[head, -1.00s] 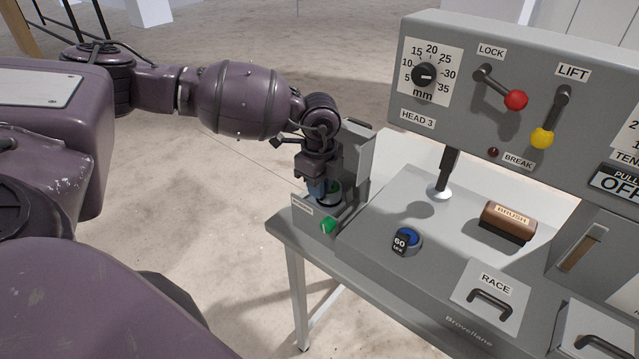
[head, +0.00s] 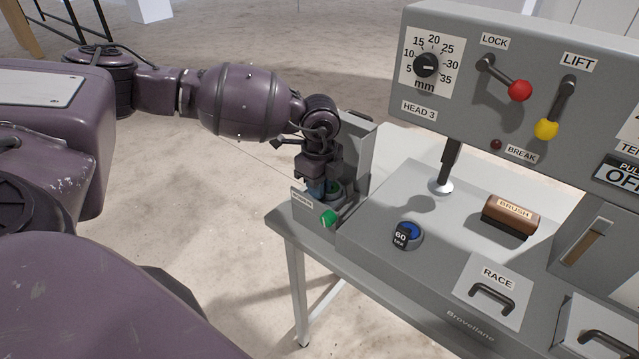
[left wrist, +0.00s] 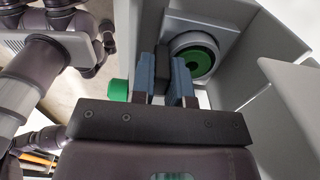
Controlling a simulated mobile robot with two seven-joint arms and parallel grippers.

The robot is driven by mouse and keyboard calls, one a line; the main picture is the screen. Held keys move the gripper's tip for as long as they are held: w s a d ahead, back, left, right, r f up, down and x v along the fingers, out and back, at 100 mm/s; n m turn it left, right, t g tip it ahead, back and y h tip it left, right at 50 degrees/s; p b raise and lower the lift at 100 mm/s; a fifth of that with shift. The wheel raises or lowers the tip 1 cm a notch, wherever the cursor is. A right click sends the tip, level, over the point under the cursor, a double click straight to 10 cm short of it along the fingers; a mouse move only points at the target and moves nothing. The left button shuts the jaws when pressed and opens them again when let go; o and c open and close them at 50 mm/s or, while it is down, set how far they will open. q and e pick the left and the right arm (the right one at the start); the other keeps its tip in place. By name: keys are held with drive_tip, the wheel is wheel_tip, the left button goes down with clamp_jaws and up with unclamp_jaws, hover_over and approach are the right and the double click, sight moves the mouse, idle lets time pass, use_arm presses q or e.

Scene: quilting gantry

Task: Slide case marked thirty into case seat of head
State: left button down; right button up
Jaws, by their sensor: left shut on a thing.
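My left gripper (head: 316,188) reaches down into a grey open-sided holder (head: 357,150) at the table's left end. In the left wrist view its blue-padded fingers (left wrist: 163,72) are shut on the dark tab of a round grey case (left wrist: 196,57) with a green centre. The case lies beside a pale wall of the holder. No number on its tab is readable. Another case (head: 408,235), with a blue centre and a tab marked 60 tex, sits apart on the table. The head 3 panel (head: 470,110) stands to the right; I cannot make out its case seat. My right gripper is out of view.
A green knob (head: 328,217) projects from the holder's front. A brown brush (head: 511,215) lies on the table (head: 440,255) below the panel. A RACE cover with a handle (head: 492,290) is near the front edge. Red (head: 519,90) and yellow (head: 546,129) lever knobs hang above.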

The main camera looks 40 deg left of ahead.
use_arm(q)
drive_tip(key=shift+f, duration=0.1)
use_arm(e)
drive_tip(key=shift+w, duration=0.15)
use_arm(q)
drive_tip(key=c, duration=1.2)
unclamp_jaws()
drive_tip(key=shift+o, duration=0.8)
drive_tip(key=shift+w, duration=0.15)
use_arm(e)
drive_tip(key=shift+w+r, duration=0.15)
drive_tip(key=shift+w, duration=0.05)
use_arm(q)
drive_tip(key=shift+f, duration=0.1)
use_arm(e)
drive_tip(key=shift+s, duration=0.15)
use_arm(q)
drive_tip(key=shift+r, duration=0.5)
wheel_tip(320, 180, up, 10)
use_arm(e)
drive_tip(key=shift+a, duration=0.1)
